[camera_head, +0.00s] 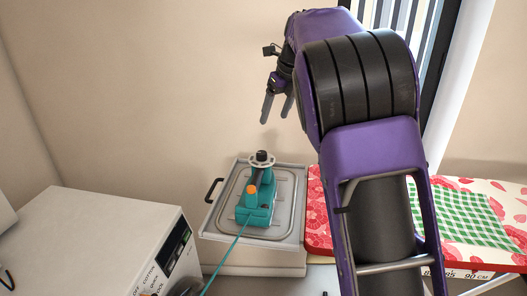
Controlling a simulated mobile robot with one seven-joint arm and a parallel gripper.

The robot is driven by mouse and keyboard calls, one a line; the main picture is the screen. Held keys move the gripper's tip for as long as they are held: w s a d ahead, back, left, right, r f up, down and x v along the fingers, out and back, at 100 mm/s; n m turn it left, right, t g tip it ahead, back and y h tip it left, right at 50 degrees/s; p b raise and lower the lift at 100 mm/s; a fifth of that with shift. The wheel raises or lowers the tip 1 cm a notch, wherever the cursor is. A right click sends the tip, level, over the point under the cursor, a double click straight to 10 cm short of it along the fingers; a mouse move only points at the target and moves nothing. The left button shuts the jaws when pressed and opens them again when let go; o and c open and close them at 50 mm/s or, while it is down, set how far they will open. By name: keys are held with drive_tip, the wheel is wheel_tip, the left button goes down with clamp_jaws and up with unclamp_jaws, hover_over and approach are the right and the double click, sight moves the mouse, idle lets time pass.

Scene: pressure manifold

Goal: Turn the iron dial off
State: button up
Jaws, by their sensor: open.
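A teal iron-like device (260,212) with a teal cord (226,262) rests on a metal tray (283,222) at the lower centre. An orange knob-like part (252,189) sits on its left side. A black-topped round part (262,156) with a pale disc stands at its far end. I cannot tell for sure which of these is the dial, or its setting. My gripper (277,108) is open and empty, held above and beyond the device, clear of it, with its fingers pointing down.
A white appliance (88,238) with a control panel stands at left. An ironing board (490,251) with a red-and-white cover and a green checked cloth (462,215) is at right, partly behind my arm. A black handle (211,190) sticks out at the tray's left.

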sight(262, 153)
drive_tip(key=b+x, duration=0.1)
drive_tip(key=x, duration=1.4)
drive_tip(key=shift+w+a+f+b, duration=0.1)
drive_tip(key=shift+w+f+b, duration=0.05)
drive_tip(key=shift+f+b, duration=0.2)
drive_tip(key=shift+r, duration=0.1)
clamp_jaws()
